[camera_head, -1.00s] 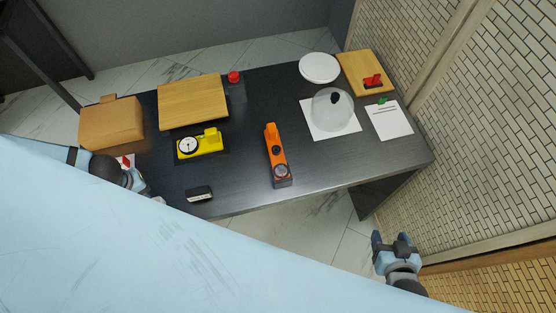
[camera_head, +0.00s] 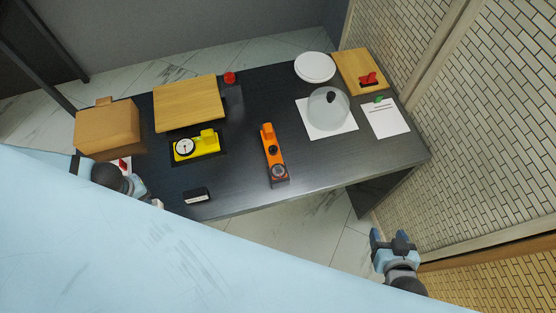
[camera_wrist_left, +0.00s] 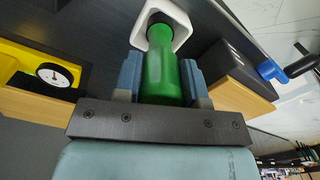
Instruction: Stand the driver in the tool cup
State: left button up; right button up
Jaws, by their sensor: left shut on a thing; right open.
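The driver shows its green handle (camera_wrist_left: 162,78) in the left wrist view, gripped between the fingers of my left gripper (camera_wrist_left: 160,80). The white tool cup (camera_wrist_left: 184,28), with a squarish dark opening, lies just beyond the handle and lines up with it. The narrow end of the handle overlaps the opening; I cannot tell how far the hidden shaft is inside. My right gripper (camera_head: 390,238) is open and empty, off the table's front right edge.
The front middle is bare.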

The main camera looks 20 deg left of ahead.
pick_arm(q)
jog(key=shift+f, duration=0.2)
jog(key=o, duration=1.2)
jog(key=shift+c, duration=0.2)
notch_tip(320, 180, up, 14)
jog(key=b, duration=0.1)
jog(key=shift+f, duration=0.1)
